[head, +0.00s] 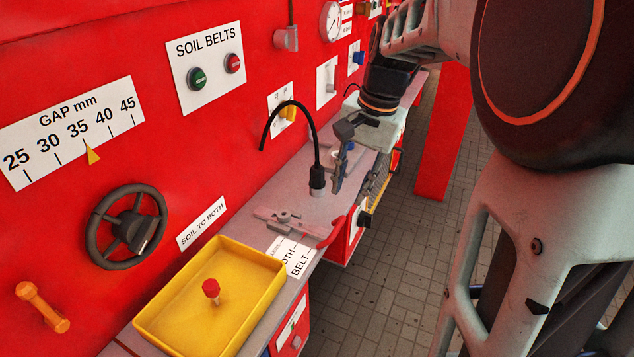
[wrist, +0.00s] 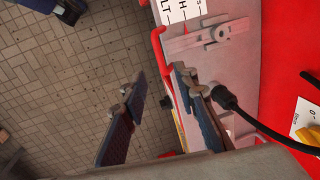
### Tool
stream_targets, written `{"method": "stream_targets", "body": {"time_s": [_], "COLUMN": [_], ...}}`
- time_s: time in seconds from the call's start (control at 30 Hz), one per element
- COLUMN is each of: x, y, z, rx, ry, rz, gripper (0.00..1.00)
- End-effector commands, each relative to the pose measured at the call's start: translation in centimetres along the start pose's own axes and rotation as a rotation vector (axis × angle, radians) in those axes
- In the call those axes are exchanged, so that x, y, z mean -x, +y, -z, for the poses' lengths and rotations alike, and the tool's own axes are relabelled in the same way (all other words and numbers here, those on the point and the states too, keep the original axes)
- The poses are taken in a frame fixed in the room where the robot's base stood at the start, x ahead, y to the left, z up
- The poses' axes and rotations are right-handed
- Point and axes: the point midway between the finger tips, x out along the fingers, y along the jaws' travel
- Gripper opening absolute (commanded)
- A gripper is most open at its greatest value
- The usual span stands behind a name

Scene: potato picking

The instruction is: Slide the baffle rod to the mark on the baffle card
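No lettering I can read names the baffle card or the baffle rod. Small white cards on the red wall carry a yellow knob (head: 288,113), a grey slider (head: 328,84) and a blue knob (head: 357,57); which of them belongs to the baffle I cannot tell. The yellow part also shows in the wrist view (wrist: 309,134), at the right edge. My gripper (head: 354,180) hangs over the outer edge of the grey ledge, pointing down. In the wrist view its fingers (wrist: 160,80) are apart with nothing between them.
A metal lever with a red handle (head: 333,233) lies by a lettered card (head: 297,258). A yellow tray (head: 150,322) stands nearer. Tiled floor (head: 390,260) lies open beyond the ledge.

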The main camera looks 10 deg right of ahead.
Motion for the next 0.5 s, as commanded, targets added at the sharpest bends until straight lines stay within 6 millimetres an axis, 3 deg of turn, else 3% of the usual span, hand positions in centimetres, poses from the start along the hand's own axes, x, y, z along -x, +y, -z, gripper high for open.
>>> {"method": "stream_targets", "body": {"time_s": [0.5], "x": [-8.8], "y": [0.1], "z": [-0.1], "rx": [-0.003], "ry": [-0.004], "rz": [-0.003], "gripper": [0.27]}}
